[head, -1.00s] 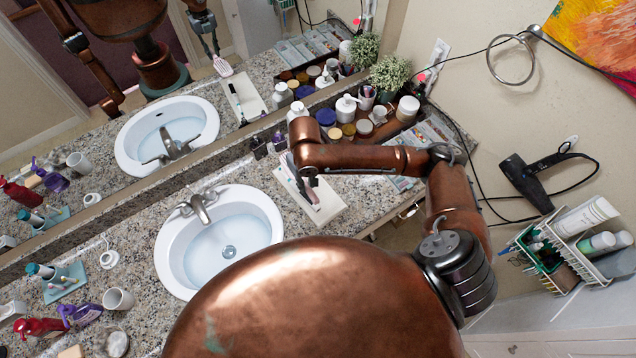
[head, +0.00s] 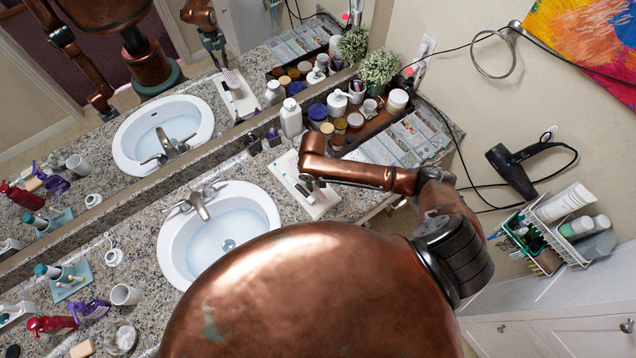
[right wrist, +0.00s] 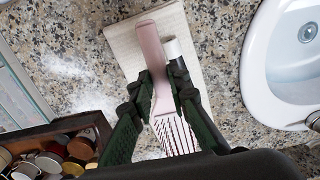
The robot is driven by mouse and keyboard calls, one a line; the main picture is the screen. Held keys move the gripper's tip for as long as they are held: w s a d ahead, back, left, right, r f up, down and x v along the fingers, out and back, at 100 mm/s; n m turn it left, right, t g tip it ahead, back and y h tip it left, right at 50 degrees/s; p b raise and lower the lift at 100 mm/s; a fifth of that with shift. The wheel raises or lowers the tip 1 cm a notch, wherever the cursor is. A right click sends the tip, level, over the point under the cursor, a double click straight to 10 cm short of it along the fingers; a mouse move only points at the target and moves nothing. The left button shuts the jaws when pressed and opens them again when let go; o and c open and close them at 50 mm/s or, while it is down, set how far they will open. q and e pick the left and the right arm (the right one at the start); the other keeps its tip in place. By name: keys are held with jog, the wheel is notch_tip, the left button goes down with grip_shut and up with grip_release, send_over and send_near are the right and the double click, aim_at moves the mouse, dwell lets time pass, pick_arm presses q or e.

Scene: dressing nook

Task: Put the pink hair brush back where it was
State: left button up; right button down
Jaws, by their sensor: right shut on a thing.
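My right gripper (head: 308,181) is over the pale mat (head: 322,206), right of the sink. In the right wrist view its dark fingers (right wrist: 159,92) are shut on the pink hair brush (right wrist: 151,48). The smooth pink handle points away over the mat (right wrist: 118,42), and the bristled head lies between and below the fingers. Whether the brush touches the mat I cannot tell. A dark item with a white end (right wrist: 173,49) lies on the mat close beside the handle. In the head view my arm mostly hides the brush. My left gripper is not directly in view.
The sink (head: 228,245) is left of the mat. A wooden tray (head: 375,125) of jars and bottles stands behind my right arm, with a clear divided organizer (head: 410,140) beside it. A white pump bottle (head: 291,118) stands near the mirror. Cups and bottles crowd the left counter.

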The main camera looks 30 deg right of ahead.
jog(key=w+d+f, duration=0.2)
jog(key=f, duration=0.3)
jog(key=shift+w+d, duration=0.4)
jog(key=shift+w+d+f, duration=0.1)
jog(key=shift+d+f, duration=0.05)
jog(key=shift+f, duration=1.6)
jog(key=shift+f, duration=0.15)
jog(key=c, duration=1.8)
grip_release()
jog(key=shift+c, duration=0.2)
notch_tip(320, 180, up, 12)
